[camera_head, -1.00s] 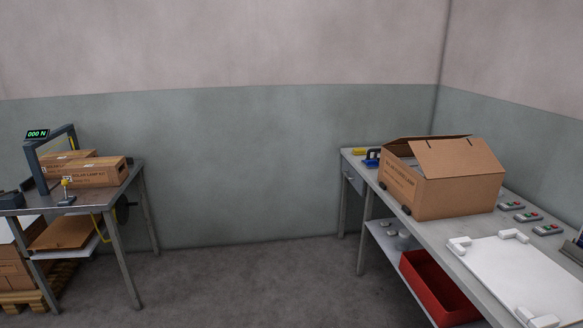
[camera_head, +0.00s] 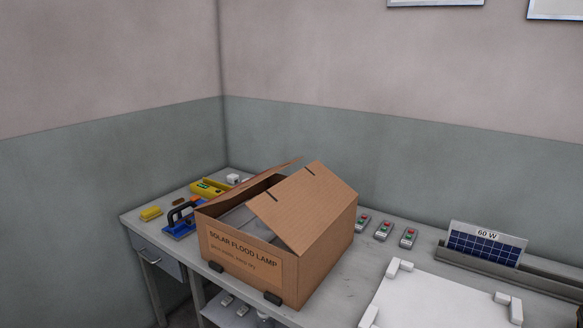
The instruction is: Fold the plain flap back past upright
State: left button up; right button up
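An open cardboard box (camera_head: 318,268) stands on the grey workbench, with a "SOLAR FLOOD LAMP" label on its front left face. Its near right flap (camera_head: 305,205) is plain with two dark slots and leans inward over the opening. A second flap (camera_head: 250,184) at the far left also slants over the opening. A grey surface shows inside through the gap between them; I cannot tell what it is. Neither of my grippers is in view.
Several button boxes (camera_head: 383,230), a white board (camera_head: 430,300) with corner blocks and a "60 W" solar panel (camera_head: 485,245) lie to the right.

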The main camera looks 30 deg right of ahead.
aim_at(300, 208)
jog(key=i+z, duration=0.4)
jog(key=i+j+z, duration=0.1)
jog(key=i+z, duration=0.3)
jog(key=i+j+z, duration=0.25)
jog(key=z, duration=0.15)
jog(key=i+j+z, duration=0.4)
